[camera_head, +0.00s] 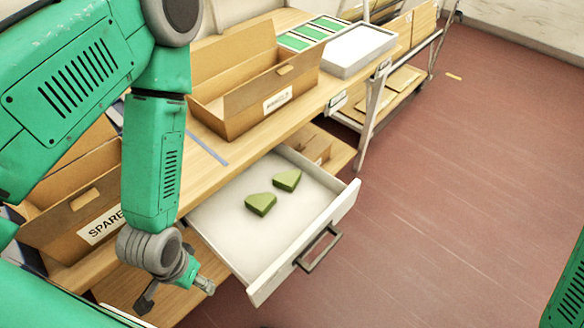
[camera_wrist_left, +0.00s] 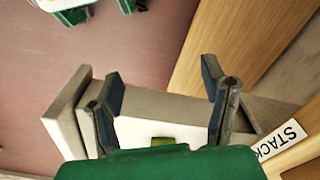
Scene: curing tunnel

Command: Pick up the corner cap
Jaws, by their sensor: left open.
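Two olive-green corner caps, wedge-shaped blocks, lie apart on the pale floor of an open drawer (camera_head: 228,208) in the head view. One cap (camera_head: 261,204) is nearer to me and the other (camera_head: 287,180) is farther back. My left gripper (camera_head: 178,297) is left of the drawer, away from both caps, with its fingers spread and empty. In the left wrist view my left gripper (camera_wrist_left: 165,88) is open, and part of a green cap (camera_wrist_left: 162,141) shows low between the fingers, mostly hidden. My right gripper is out of view.
A wooden workbench (camera_head: 325,92) runs above the drawer with an open cardboard box (camera_head: 238,117) and a white tray (camera_head: 359,48). A box marked SPARE (camera_head: 75,217) stands at left. The drawer handle (camera_head: 318,248) juts out over clear red floor (camera_head: 440,200).

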